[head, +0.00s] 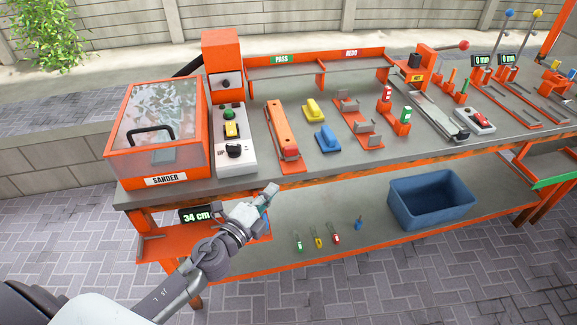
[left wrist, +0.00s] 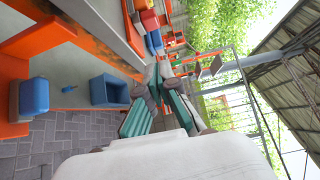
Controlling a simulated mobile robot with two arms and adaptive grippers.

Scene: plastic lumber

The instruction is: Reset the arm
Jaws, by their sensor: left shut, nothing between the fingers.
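My left gripper (head: 268,195) is shut and empty in the head view. Its arm comes in from the lower left, and the gripper hangs in front of the workbench's front edge, beside the 34 cm display (head: 196,215). In the left wrist view the fingers of my left gripper (left wrist: 160,82) point away from the camera, with nothing held between them. My right gripper does not show in either view.
The orange workbench (head: 365,163) carries a sander box (head: 165,181), a control panel (head: 233,165), an orange bar (head: 282,130), yellow (head: 313,110) and blue blocks (head: 327,138). A blue bin (head: 432,205) and small tools stand on the lower shelf. Open paving lies in front.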

